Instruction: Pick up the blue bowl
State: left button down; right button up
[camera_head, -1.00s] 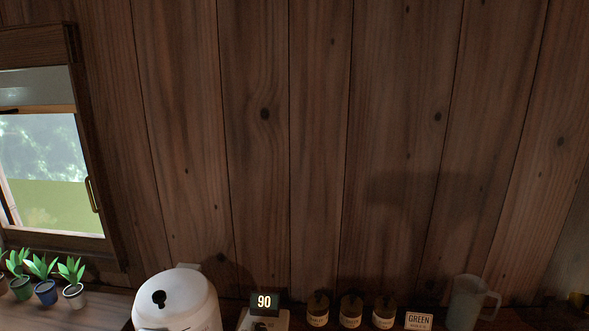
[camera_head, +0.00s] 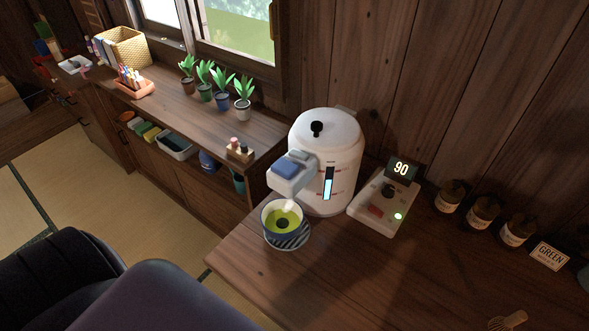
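A bowl (camera_head: 269,232) with a dark bluish outside and a pale rim sits under the spout of a white hot water dispenser (camera_head: 340,160), on a striped round drip tray (camera_head: 289,240). It holds green liquid with a dark spot in the middle. A pale streak shows between the spout and the bowl; I cannot tell if it is water or steam. Neither of my grippers is in view.
A control box (camera_head: 377,213) reading 90 with a lit green lamp stands right of the dispenser. Several jars (camera_head: 481,211) and a GREEN sign (camera_head: 549,255) line the wall. A whisk (camera_head: 508,320) lies at the front. A shelf (camera_head: 180,115) with potted plants is left. The counter's front middle (camera_head: 330,285) is clear.

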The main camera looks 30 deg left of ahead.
aim_at(282, 218)
jog(key=u, duration=1.1)
jog(key=k, duration=1.5)
